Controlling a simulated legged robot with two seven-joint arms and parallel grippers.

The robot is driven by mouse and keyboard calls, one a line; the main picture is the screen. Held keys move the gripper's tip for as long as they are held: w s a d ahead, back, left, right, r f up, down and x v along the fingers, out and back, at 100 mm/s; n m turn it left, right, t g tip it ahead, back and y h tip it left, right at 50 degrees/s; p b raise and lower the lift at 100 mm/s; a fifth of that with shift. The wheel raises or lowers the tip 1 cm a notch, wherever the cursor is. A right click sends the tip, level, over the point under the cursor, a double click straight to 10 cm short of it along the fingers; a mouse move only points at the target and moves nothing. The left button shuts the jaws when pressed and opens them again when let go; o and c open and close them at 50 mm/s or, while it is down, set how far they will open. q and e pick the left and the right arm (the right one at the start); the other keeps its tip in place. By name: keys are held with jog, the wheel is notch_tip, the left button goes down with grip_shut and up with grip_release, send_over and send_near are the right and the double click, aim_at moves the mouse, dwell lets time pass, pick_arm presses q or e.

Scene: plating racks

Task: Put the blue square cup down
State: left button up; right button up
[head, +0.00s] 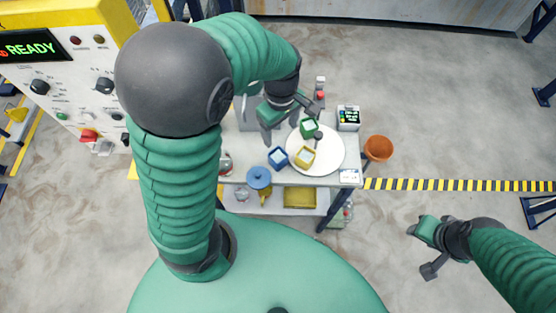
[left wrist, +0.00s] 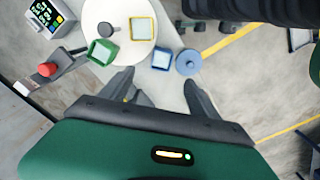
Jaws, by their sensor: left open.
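The blue square cup (head: 278,158) stands upright on the white table top, just left of the round white plate (head: 334,161). It also shows in the left wrist view (left wrist: 162,58), close to the plate's rim. My left gripper (head: 291,122) is open and empty, with its fingers spread above the table behind the cup. In the left wrist view both fingers of the left gripper (left wrist: 157,82) are apart with nothing between them, and the cup lies beyond them. My right gripper (head: 420,250) is open and empty over the floor at the right.
A yellow square cup (head: 304,157) and a green square cup (head: 309,128) stand at the plate. A blue round lidded pot (head: 259,178) is near the table's front edge. An orange bucket (head: 378,148) stands right of the table. A small display box (head: 348,117) is behind the plate.

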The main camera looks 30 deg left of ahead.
pick_arm(q)
send_over(278, 155)
jog(key=s+d, duration=0.1)
jog(key=s, duration=0.1)
jog(key=f, duration=1.4)
jog(key=shift+s+d+f, duration=0.1)
jog(key=shift+s+f, duration=0.1)
jog(key=shift+f, duration=0.15)
jog(key=shift+w+d+f, duration=0.15)
jog(key=shift+w+f, duration=0.05)
jog(key=shift+f, duration=0.15)
grip_shut()
jog(key=shift+r, duration=0.2)
